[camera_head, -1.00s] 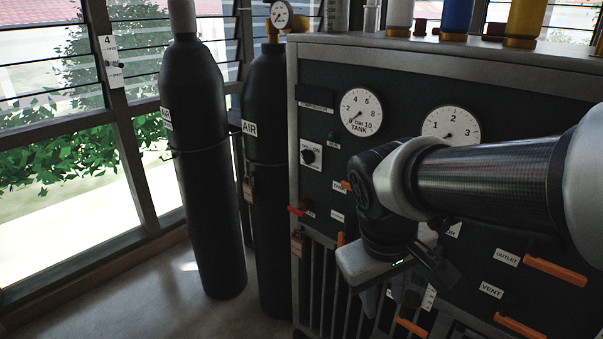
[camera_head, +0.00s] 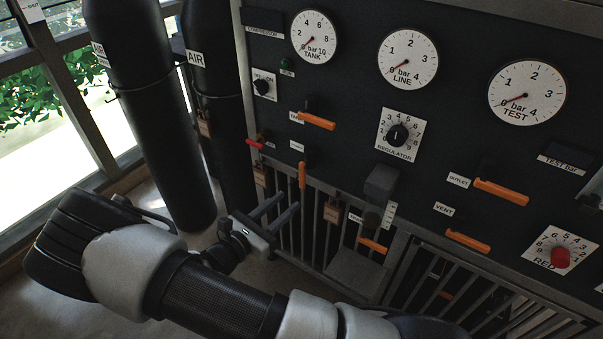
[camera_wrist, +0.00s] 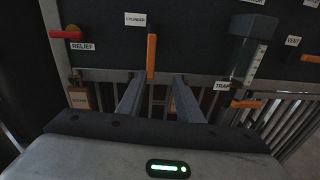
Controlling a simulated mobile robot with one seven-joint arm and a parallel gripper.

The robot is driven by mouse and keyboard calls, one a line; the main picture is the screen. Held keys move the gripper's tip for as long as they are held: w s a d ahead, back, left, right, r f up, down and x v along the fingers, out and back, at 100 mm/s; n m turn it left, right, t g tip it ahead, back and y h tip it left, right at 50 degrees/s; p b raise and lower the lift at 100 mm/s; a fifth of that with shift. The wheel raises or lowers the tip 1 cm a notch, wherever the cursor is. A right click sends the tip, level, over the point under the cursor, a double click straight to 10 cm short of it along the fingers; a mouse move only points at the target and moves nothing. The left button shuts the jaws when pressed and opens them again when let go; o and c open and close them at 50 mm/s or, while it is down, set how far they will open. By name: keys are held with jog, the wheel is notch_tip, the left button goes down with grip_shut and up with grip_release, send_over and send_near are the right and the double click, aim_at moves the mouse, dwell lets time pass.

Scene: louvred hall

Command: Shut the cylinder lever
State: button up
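The cylinder lever (camera_head: 302,175) is an orange handle on the dark panel, hanging straight down. In the wrist view the lever (camera_wrist: 151,56) is beside a label reading CYLINDER (camera_wrist: 135,19). My gripper (camera_head: 290,201) is open and empty, just in front of and below the lever, pointing at the panel. In the wrist view its two fingers (camera_wrist: 157,84) stand apart, with the lever's lower end appearing between and beyond their tips. I see no contact, and the remaining gap is hard to judge.
A red relief lever (camera_wrist: 63,34) with a hanging tag (camera_wrist: 79,97) is left of the lever. The trap's orange handle (camera_wrist: 245,103) and grey block (camera_head: 381,184) are at right. An orange tank lever (camera_head: 316,121) sits above. Black air cylinders (camera_head: 150,120) stand at left.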

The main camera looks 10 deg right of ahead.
aim_at(301, 182)
jog(key=shift+n+t, duration=0.7)
jog(key=shift+n, duration=0.1)
jog(key=x, duration=0.3)
jog(key=f+b+x, duration=0.1)
jog(key=x, duration=0.2)
jog(key=w+a+b+x, duration=0.1)
jog(key=x, duration=0.2)
jog(key=shift+f, duration=0.15)
jog(key=shift+w+d+p, duration=0.25)
jog(key=shift+p, duration=0.05)
grip_shut()
dwell(0.5)
